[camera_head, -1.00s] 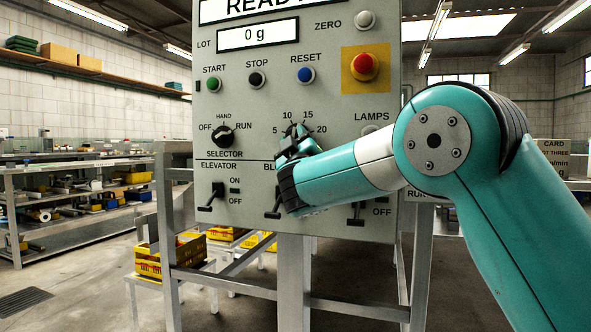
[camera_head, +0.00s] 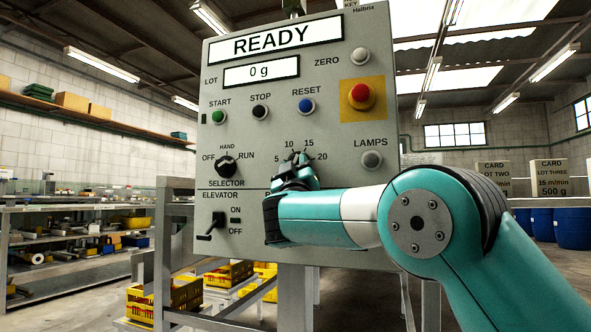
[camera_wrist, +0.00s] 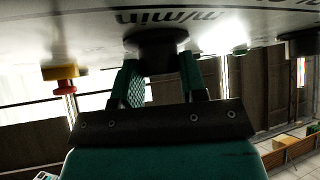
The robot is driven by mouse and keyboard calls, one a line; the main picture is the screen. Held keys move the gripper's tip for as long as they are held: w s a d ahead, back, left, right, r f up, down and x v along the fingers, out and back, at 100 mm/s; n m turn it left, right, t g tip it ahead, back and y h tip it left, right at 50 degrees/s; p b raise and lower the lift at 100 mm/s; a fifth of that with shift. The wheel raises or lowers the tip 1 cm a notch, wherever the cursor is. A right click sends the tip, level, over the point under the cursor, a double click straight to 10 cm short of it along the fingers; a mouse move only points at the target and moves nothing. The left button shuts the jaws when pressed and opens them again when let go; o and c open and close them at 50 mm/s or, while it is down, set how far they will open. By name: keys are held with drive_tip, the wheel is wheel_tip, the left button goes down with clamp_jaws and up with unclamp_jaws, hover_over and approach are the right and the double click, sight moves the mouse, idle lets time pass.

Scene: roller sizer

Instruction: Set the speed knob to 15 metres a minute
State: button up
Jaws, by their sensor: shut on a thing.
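The speed knob (camera_wrist: 155,48) is a dark round knob on the grey control panel (camera_head: 240,130). In the head view its dial shows marks 5, 10, 15 and 20, and my gripper and wrist cover most of the knob. My gripper (camera_wrist: 160,75) is shut on the knob, with one finger on each side of it in the wrist view. In the head view my gripper (camera_head: 296,172) reaches it from below. Which mark the pointer faces cannot be told clearly; the visible dark tip is near the top, between 10 and 15.
The selector knob (camera_head: 225,165) and elevator switch (camera_head: 211,226) are left of my gripper. The red stop button (camera_head: 362,96) is up and right, the lamps button (camera_head: 371,160) right. The display (camera_head: 275,41) reads READY. A card (camera_head: 551,180) behind reads Lot Three, 15 m/min, 500 g.

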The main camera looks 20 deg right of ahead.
drive_tip(key=o, duration=0.9)
drive_tip(key=b+v, duration=0.8)
drive_tip(key=v, duration=0.9)
drive_tip(key=shift+s+a+f, duration=0.1)
drive_tip(key=shift+s, duration=0.05)
